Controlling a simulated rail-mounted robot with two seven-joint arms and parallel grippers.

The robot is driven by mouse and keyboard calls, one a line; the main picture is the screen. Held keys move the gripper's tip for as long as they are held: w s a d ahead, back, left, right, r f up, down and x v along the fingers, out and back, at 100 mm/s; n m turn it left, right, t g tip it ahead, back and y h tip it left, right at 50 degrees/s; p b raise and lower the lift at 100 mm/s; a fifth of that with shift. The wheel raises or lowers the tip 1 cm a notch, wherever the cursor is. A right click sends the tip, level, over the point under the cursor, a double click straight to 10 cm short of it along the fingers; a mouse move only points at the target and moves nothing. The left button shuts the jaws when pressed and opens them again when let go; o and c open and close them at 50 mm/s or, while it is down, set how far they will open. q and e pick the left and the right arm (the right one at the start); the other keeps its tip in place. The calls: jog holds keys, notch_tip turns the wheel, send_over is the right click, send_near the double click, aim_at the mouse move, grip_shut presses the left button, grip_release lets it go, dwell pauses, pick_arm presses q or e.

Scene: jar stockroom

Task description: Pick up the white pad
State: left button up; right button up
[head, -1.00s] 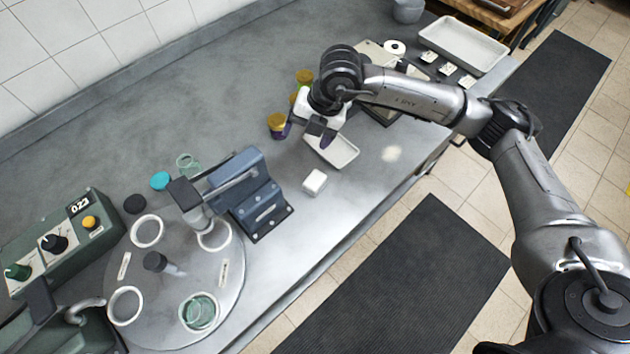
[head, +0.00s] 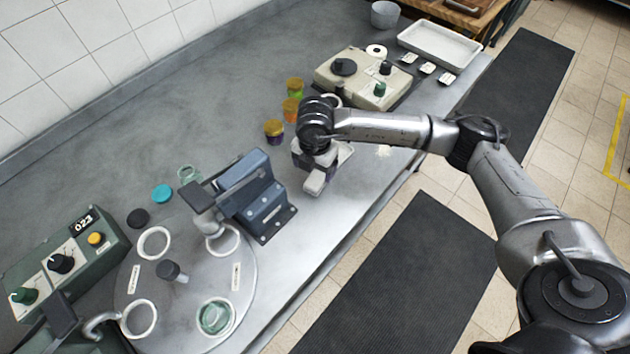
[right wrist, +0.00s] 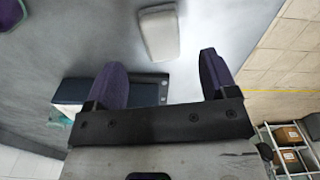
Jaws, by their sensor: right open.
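The white pad (head: 313,184) is a small rounded block on the grey steel bench, to the right of the blue clamp-like stand. In the right wrist view the pad (right wrist: 159,32) lies beyond the fingertips, roughly centred between them. My right gripper (right wrist: 160,75) is open and empty, with two purple-padded fingers apart. In the head view my right gripper (head: 314,165) hangs just behind the pad and partly overlaps it; I cannot tell its exact height. My left gripper is not in view.
The blue stand (head: 262,205) is close left of the pad. A round turntable (head: 190,285) is at front left. The bench's front edge is near the pad.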

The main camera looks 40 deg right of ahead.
aim_at(315, 179)
jog(key=shift+s+f+p, duration=0.15)
jog(key=shift+f+p, duration=0.3)
jog(key=shift+f, duration=2.6)
jog(key=shift+c, duration=0.4)
jog(key=c, duration=0.9)
